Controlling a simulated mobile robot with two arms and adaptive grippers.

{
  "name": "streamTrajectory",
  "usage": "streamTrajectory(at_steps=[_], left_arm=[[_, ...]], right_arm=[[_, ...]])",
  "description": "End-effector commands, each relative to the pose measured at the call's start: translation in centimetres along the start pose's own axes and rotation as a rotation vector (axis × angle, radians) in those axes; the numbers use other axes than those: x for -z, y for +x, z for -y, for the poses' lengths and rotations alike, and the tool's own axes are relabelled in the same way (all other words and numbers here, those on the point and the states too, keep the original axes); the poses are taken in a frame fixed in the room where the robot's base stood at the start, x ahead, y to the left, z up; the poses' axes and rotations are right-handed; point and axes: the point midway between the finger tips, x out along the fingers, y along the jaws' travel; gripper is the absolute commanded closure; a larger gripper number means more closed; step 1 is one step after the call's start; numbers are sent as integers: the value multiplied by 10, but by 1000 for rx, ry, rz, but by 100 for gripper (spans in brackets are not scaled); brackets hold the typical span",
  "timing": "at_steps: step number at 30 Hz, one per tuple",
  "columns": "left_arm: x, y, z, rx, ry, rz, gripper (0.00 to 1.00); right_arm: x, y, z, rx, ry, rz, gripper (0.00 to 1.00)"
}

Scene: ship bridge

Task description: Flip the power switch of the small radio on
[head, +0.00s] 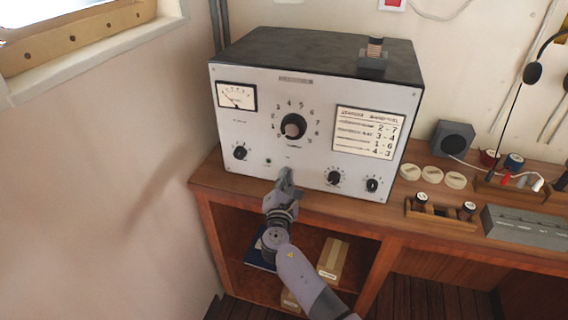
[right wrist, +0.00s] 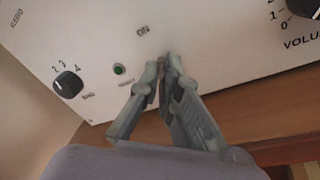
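The radio (head: 262,120) is a box with a black top and a pale front panel, standing on the wooden desk. My right gripper (head: 287,178) is at the lower middle of this panel. In the right wrist view my right gripper (right wrist: 162,68) has its fingers drawn together, tips at or very near the panel, just below the printed "ON" label (right wrist: 143,30). I cannot see the power switch; the fingertips cover that spot. A small green indicator (right wrist: 119,69) is left of the fingers. My left gripper is not in view.
Knobs sit either side of my gripper: a left knob (head: 240,152) and a right knob (head: 334,177). A large dial (head: 293,127) is above. The desk (head: 400,214) edge runs below, over open shelves. A speaker (head: 452,138) and a grey box (head: 525,226) stand at right.

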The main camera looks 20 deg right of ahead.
Motion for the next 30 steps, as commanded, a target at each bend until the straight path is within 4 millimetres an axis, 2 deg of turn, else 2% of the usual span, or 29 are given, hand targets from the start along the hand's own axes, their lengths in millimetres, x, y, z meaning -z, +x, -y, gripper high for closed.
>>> streamTrajectory(at_steps=[1,3,9,12,18,30], left_arm=[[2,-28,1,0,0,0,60],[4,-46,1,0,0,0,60],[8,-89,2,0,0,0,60],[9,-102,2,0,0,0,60],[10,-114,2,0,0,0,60],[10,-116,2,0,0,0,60]], right_arm=[[-10,-1,-8,33,7,-30,100],[-11,-1,-9,68,16,-66,100],[-13,0,-11,165,45,-165,100],[-13,0,-10,209,59,-211,100],[-13,2,-10,288,83,-293,100],[-14,4,-9,379,107,-386,100]])
